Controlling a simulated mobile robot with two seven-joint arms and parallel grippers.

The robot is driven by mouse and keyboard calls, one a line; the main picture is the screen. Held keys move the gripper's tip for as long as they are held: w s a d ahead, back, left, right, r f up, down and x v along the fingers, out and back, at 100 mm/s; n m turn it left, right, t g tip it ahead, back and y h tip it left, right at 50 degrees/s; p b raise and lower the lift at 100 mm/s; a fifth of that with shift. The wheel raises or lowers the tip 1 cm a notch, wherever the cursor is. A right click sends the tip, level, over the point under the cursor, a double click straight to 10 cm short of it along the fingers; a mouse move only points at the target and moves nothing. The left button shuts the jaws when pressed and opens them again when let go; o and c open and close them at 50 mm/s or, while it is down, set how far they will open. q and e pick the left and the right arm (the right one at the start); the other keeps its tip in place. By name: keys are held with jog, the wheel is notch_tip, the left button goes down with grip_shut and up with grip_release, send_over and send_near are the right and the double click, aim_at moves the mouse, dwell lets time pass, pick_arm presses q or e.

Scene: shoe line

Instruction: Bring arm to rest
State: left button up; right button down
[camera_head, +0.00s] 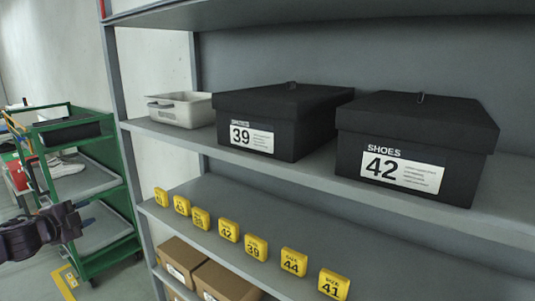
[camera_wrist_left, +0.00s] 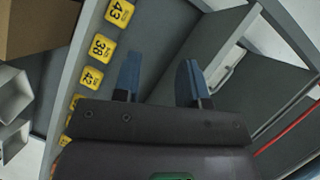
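My left gripper (camera_head: 86,213) is at the lower left of the head view, in front of the green cart and to the left of the shelf. In the left wrist view, my left gripper (camera_wrist_left: 159,80) has its two blue fingers apart with nothing between them. My right arm and gripper are not in view.
The shelf board (camera_head: 310,174) holds a black size 39 box (camera_head: 285,115), a black size 42 box (camera_head: 420,140) and a light bin (camera_head: 180,109). Yellow size tags (camera_head: 228,230) line the level below, above cardboard boxes (camera_head: 180,262). A green cart (camera_head: 130,200) stands left.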

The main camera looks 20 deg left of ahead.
pick_arm(q)
jog(key=s+d+f+n+g, duration=0.1)
jog(key=s+d+f+n, duration=0.15)
jog(key=d+f, duration=0.35)
jog(key=s+d+f+n+g, duration=0.1)
jog(key=s+d+f, duration=0.25)
jog(key=f, duration=0.45)
jog(key=s+d+f+n, duration=0.2)
jog(key=s+d+f, duration=0.25)
jog(key=f, duration=0.25)
jog(key=s+d+f+n+g+b, duration=0.1)
jog(key=s+d+f+n, duration=0.2)
jog(key=d, duration=0.8)
jog(key=s+d+f+n, duration=0.4)
jog(key=s+d+f, duration=0.2)
jog(key=d, duration=0.5)
notch_tip(320, 180, down, 2)
jog(key=shift+s+f+g+h+b, duration=0.1)
jog(key=shift+s+g+h+b, duration=0.25)
jog(key=shift+g+h+b, duration=0.05)
